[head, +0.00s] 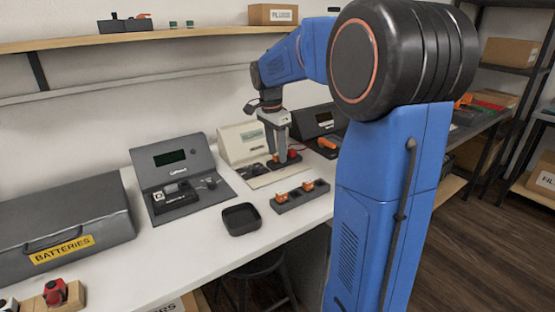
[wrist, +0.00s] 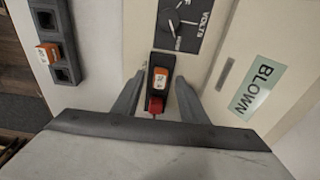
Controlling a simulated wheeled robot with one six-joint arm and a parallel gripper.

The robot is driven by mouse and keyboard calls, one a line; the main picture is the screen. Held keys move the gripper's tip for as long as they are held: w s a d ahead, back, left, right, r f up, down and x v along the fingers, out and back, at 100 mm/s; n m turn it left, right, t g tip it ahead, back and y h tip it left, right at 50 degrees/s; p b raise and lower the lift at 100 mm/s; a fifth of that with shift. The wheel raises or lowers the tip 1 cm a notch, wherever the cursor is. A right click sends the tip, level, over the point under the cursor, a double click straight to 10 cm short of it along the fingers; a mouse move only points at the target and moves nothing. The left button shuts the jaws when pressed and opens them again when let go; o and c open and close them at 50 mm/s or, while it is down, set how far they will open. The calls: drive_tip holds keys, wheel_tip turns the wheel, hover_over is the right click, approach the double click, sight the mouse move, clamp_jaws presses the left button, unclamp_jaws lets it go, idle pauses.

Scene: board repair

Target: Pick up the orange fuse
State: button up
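An orange fuse with a white label (wrist: 161,78) sits in a dark holder (wrist: 153,66) in the wrist view, with a red part (wrist: 156,105) at the holder's near end. My gripper (wrist: 160,84) is open, with one finger on each side of the holder. I cannot tell whether the fingers touch it. In the head view my gripper (head: 277,156) points down over the beige tester, and orange (head: 291,154) shows beside the fingers. More orange fuses (head: 282,197) (head: 308,186) sit in a dark rack (head: 295,199) at the bench's front edge.
The beige tester carries a green "BLOWN" label (wrist: 253,88) and a dark volts dial (wrist: 183,22). An empty black tray (head: 242,218) and a grey tester (head: 172,158) stand to the left. A batteries case (head: 65,220) is at far left. Bare white bench lies between them.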

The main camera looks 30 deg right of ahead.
sight(277, 155)
clamp_jaws()
drive_tip(key=shift+r, duration=0.1)
wheel_tip(277, 155, up, 10)
idle(0.6)
